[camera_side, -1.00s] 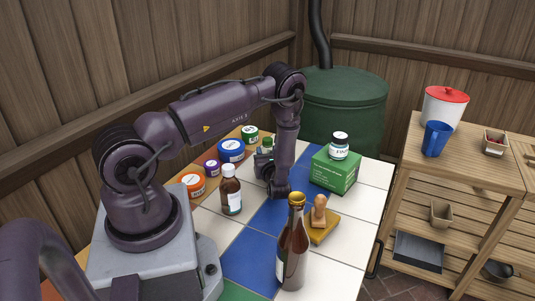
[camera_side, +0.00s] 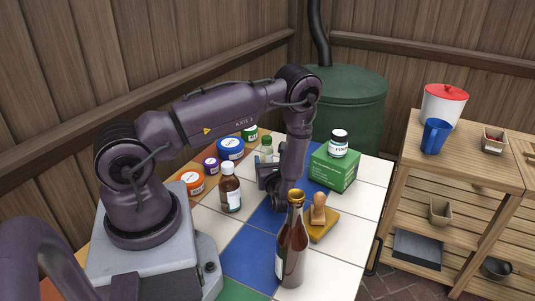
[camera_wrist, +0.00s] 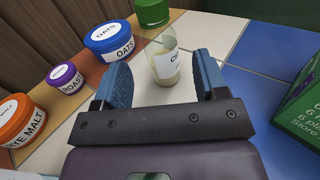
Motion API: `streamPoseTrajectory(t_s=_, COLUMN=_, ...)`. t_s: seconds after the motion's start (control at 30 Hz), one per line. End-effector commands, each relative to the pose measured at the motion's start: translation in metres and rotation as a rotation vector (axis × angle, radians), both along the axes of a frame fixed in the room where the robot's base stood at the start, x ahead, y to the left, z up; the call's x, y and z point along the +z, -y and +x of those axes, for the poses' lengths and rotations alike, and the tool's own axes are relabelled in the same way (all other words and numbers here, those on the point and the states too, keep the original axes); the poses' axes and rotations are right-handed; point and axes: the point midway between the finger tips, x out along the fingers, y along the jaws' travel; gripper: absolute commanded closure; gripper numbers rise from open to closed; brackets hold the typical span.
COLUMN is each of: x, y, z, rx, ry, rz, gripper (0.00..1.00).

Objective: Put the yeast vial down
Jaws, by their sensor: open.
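A small clear vial with a pale filling and a label, which I take to be the yeast vial (camera_wrist: 167,66), stands on a white tile in the wrist view. It also shows in the side view (camera_side: 266,151), where it has a green top and looks upright. My gripper (camera_wrist: 161,72) is open, with one blue finger to the left of the vial and the other to its right. Gaps show between the vial and both fingers. In the side view my gripper (camera_side: 265,176) is low over the tiles, on the near side of the vial, and its fingers are partly hidden.
Tubs labelled oats (camera_wrist: 110,37), roast (camera_wrist: 63,77) and rye malt (camera_wrist: 18,119) stand left, with a green tub (camera_wrist: 152,12) behind. A brown bottle (camera_side: 231,190), a green box (camera_side: 334,168), a stamp (camera_side: 318,212) and a tall bottle (camera_side: 292,243) stand around my gripper.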

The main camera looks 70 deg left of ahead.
Motion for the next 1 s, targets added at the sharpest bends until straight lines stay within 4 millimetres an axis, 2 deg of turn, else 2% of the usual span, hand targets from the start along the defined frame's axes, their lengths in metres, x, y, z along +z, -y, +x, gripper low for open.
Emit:
streamPoseTrajectory(t_s=0.03, x=0.000, y=0.012, z=-0.001, rx=-0.006, ry=-0.002, rz=-0.001, gripper=0.34)
streamPoseTrajectory(t_s=0.2, x=0.000, y=0.042, z=-0.005, rx=-0.004, ry=-0.001, rz=0.000, gripper=0.34)
streamPoseTrajectory(t_s=0.37, x=0.000, y=0.058, z=-0.007, rx=0.000, ry=0.001, rz=0.000, gripper=0.34)
streamPoseTrajectory(t_s=0.47, x=0.007, y=0.061, z=-0.007, rx=0.019, ry=0.019, rz=-0.004, gripper=0.34)
streamPoseTrajectory(t_s=0.57, x=0.028, y=0.062, z=-0.005, rx=0.082, ry=0.075, rz=-0.022, gripper=0.34)
streamPoseTrajectory(t_s=0.67, x=0.065, y=0.064, z=-0.005, rx=0.199, ry=0.182, rz=-0.066, gripper=0.34)
streamPoseTrajectory(t_s=0.8, x=0.118, y=0.074, z=-0.017, rx=0.392, ry=0.366, rz=-0.177, gripper=0.34)
streamPoseTrajectory(t_s=1.0, x=0.177, y=0.104, z=-0.042, rx=0.631, ry=0.640, rz=-0.408, gripper=0.34)
